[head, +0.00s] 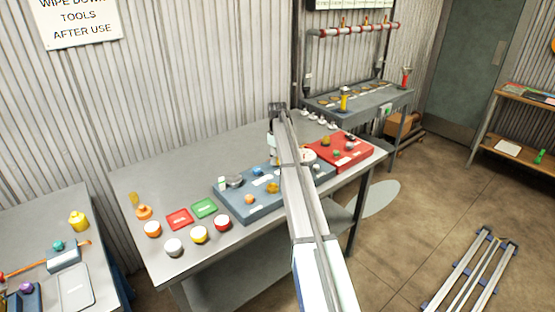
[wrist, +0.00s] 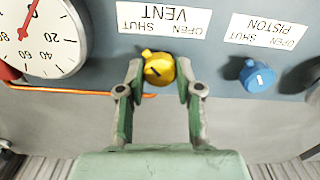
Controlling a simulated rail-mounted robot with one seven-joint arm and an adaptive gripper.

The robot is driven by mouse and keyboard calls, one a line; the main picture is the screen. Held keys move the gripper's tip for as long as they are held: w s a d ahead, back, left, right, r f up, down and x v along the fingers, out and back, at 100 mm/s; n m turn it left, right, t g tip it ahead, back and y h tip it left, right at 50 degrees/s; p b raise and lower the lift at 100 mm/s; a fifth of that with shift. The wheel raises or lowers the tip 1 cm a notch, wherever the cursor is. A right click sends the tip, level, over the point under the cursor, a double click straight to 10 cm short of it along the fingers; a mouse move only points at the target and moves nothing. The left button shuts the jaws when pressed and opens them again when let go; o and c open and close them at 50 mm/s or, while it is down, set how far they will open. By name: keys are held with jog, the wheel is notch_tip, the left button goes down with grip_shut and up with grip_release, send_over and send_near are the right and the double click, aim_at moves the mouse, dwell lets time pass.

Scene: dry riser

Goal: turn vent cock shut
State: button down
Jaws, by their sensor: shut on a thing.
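The vent cock, a yellow knob (wrist: 159,70) with a small lobe and a dark line on its face, sits on the blue-grey panel (wrist: 105,62) in the wrist view. The vent label (wrist: 163,17) above it appears upside down, with SHUT on the picture's left and OPEN on the right. The knob's lobe points up and left, towards the SHUT side. My gripper (wrist: 161,76) has its two fingers on either side of the knob and is shut on it. In the head view my arm hides the gripper.
A gauge (wrist: 42,36) with a red needle is at the upper left, above an orange tube (wrist: 75,91). In the head view, a red panel (head: 353,158) lies on the bench (head: 140,180).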

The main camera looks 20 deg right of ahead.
jog(key=shift+n, duration=0.3)
jog(key=c, duration=0.8)
grip_release()
jog(key=shift+o, duration=0.2)
jog(key=shift+r, duration=0.1)
notch_tip(320, 180, up, 12)
